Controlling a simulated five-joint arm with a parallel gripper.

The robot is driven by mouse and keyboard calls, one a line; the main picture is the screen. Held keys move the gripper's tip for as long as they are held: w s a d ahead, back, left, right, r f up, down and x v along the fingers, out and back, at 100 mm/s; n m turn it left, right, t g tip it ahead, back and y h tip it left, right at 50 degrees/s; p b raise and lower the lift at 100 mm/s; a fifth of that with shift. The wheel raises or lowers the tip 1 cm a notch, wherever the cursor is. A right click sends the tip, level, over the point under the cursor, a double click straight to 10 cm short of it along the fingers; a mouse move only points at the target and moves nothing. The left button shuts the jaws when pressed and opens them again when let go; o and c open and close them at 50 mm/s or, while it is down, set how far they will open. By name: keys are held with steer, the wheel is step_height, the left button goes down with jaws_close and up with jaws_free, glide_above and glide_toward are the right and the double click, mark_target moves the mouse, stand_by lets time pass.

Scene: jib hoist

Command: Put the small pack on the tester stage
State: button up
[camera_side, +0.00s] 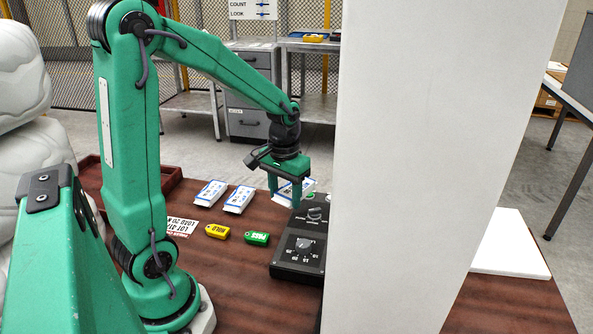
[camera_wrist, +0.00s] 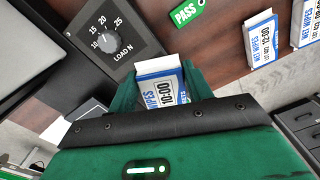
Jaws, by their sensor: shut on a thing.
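My gripper (camera_side: 288,189) points down just behind the dark tester (camera_side: 297,264). It is shut on a white-and-blue wipes pack (camera_wrist: 160,84), which sits between the green fingers in the wrist view. Part of this pack (camera_side: 283,198) shows behind the fingers in the side view. The tester also shows in the wrist view (camera_wrist: 92,55), with a dial marked LOAD N, close to the held pack. A round part (camera_side: 314,215) is on the tester's far end. I cannot tell whether it is the stage, nor whether the pack touches anything.
Two more wipes packs (camera_side: 211,193) (camera_side: 239,199) lie on the brown table to the left. A yellow HOLD tag (camera_side: 217,232) and a green PASS tag (camera_side: 257,238) lie in front of them. A big pale column (camera_side: 420,170) hides the tester's right side. A white slab (camera_side: 512,245) lies beyond it.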

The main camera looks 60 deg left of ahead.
steer(key=w+d, duration=1.2)
steer(key=shift+w+d, duration=0.4)
steer(key=shift+f, duration=1.75)
steer(key=shift+f, duration=0.1)
steer(key=o, duration=1.1)
steer(key=shift+r, duration=3.9)
